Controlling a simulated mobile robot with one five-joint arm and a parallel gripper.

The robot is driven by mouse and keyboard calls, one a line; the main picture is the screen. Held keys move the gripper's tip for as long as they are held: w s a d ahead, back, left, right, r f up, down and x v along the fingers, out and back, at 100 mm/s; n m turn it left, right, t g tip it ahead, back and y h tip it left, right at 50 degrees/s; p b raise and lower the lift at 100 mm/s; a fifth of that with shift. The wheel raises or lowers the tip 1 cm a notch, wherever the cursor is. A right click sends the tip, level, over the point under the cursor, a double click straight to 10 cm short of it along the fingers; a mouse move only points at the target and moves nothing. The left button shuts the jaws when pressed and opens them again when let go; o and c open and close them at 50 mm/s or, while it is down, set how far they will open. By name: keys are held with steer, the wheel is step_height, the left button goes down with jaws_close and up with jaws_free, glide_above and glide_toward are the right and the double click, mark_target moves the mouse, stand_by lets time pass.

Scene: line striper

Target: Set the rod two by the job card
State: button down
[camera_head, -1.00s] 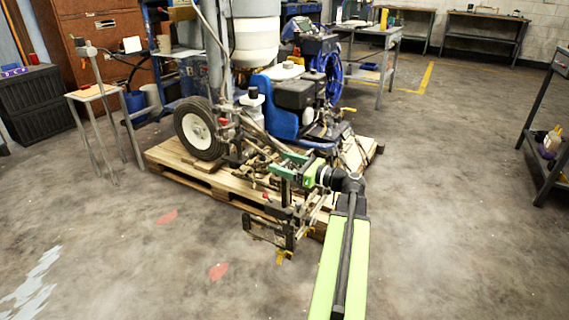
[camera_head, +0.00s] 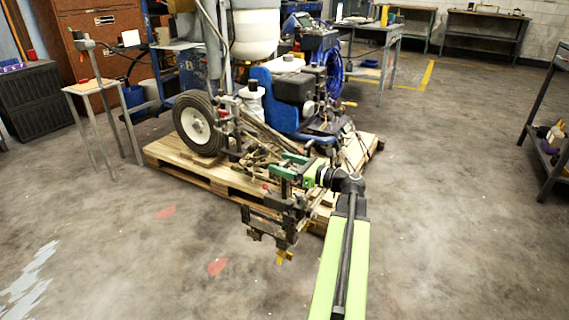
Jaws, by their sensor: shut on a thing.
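The line striper (camera_head: 290,88), with a blue and black engine and a white-hubbed wheel (camera_head: 196,126), stands on a wooden pallet (camera_head: 190,169). A dark bracket assembly (camera_head: 262,222) with a yellow tip (camera_head: 284,256) sticks out past the pallet's front edge. My gripper (camera_head: 286,176) is at the end of my green arm, just above this assembly. It is shut on a small part there. The part is too small and cluttered to name, and the jaws hide some of it. I cannot pick out rod two or read a job card.
A small stand (camera_head: 92,87) is at the left, beside a dark cabinet (camera_head: 37,101). A dark shelf (camera_head: 548,135) stands at the right edge. Workbenches line the back. The concrete floor in front and to the right is clear, with red marks (camera_head: 217,267).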

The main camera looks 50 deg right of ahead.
step_height(320, 180, down, 2)
steer(key=shift+f+b, duration=0.25)
steer(key=shift+b, duration=0.2)
steer(key=shift+r, duration=0.15)
steer(key=shift+c, duration=1.2)
jaws_free()
steer(key=v, duration=1.7)
steer(key=shift+s, duration=0.25)
